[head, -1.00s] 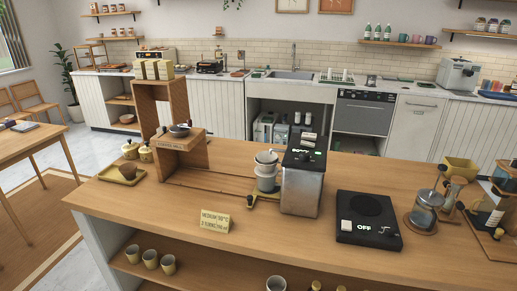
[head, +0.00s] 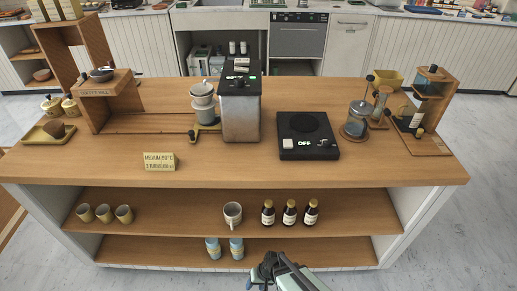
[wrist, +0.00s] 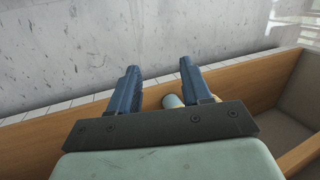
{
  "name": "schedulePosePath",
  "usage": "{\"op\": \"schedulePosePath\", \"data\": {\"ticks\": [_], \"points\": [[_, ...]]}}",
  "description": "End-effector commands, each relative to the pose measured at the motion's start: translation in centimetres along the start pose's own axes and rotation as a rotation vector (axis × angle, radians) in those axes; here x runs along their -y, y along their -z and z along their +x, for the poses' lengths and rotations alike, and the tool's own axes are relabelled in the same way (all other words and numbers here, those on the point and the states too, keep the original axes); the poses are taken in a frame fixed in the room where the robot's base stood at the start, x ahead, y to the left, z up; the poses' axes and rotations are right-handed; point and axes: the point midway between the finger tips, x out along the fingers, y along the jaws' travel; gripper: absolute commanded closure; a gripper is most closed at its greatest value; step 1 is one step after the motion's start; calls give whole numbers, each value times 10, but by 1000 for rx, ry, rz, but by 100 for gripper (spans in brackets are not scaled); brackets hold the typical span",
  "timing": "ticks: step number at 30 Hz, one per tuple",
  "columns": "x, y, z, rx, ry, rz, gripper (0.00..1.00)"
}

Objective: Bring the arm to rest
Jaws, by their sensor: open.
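My gripper (head: 262,272) is at the bottom middle of the head view, low in front of the cart's shelves. In the wrist view its two blue fingers (wrist: 158,80) stand apart with nothing between their tips. The gripper is open and empty. My pale green arm shows just right of it in the head view. The wooden coffee cart (head: 380,180) lies beyond the gripper. In the wrist view, wooden shelf boards (wrist: 255,75) run behind and beside the fingers, and a small pale round thing shows partly hidden behind the right finger.
The shelves hold small cups (head: 104,213), a white mug (head: 232,214), dark bottles (head: 289,212) and blue-banded cups (head: 237,248). On top stand a metal box (head: 240,115), a black scale-like unit showing OFF (head: 308,137) and a sign (head: 159,161). Floor at right (head: 450,240) is clear.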

Motion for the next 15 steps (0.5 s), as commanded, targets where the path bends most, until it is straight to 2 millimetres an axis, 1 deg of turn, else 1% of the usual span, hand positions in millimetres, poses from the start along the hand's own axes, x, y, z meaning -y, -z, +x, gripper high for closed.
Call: {"op": "schedulePosePath", "data": {"ticks": [1, 3, 5, 6, 9, 12, 15], "points": [[-18, -16, -6, 43, -27, 19, 52], [-42, -37, -12, 110, -67, 42, 52], [-62, -56, -19, 169, -102, 62, 52], [-74, -69, -24, 208, -125, 78, 52], [-101, -101, -36, 302, -181, 116, 52], [-122, -128, -48, 383, -230, 149, 52], [-137, -148, -58, 445, -266, 177, 52]]}}
